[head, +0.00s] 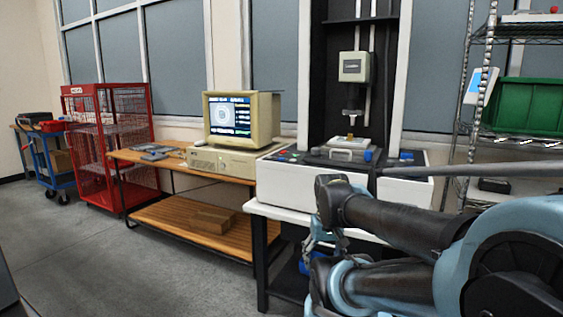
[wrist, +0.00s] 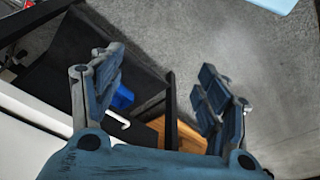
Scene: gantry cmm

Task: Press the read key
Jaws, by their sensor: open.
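The white measuring machine (head: 310,190) stands on a table right of centre in the head view, with a probe head (head: 354,67) on its black column. Its left front panel carries small coloured keys (head: 288,154), green, red and blue. I cannot read which one is the read key. My gripper (wrist: 160,82) is open and empty in the wrist view, its blue fingers spread wide over the floor and the table's side. In the head view it is partly hidden by my arm, low in front of the machine. It is apart from the keys.
A beige computer (head: 240,118) stands on a wooden bench (head: 180,168) to the left. A red wire cage (head: 110,145) and a blue cart (head: 48,160) are farther left. A wire rack with a green bin (head: 525,108) stands at the right. The floor at front left is clear.

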